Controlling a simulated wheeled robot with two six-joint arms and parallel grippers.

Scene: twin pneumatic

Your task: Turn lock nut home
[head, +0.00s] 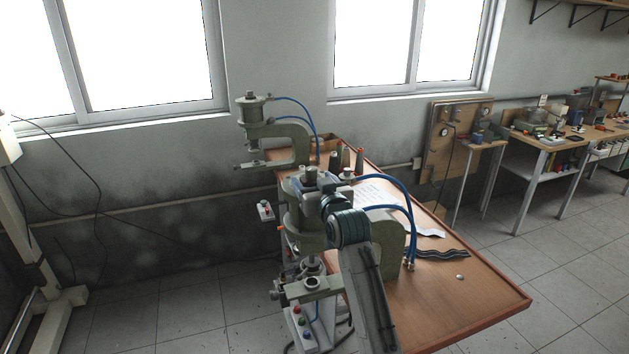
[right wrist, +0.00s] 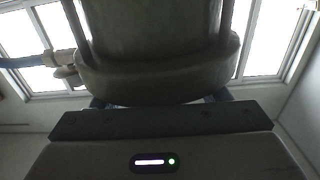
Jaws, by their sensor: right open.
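The near press (head: 392,245) is a grey-green pneumatic press at the left edge of the wooden bench. My right gripper (head: 312,180) is at the top of its cylinder, with a small knob-like part (head: 309,172) showing there. The jaws are open; I cannot tell whether they touch anything. A large grey-green rounded body (right wrist: 158,70) fills the upper right wrist view, just beyond my gripper housing. The fingertips are mostly hidden there. I cannot make out the lock nut clearly in either view. My left gripper is not in view.
A second press (head: 265,130) stands behind, with blue air hoses. The bench (head: 460,300) holds papers (head: 375,192), dark bottle-like items (head: 346,160), a striped strip (head: 442,254) and a small round piece (head: 460,277). Its front right is mostly clear. A button box (head: 301,325) sits low at the press.

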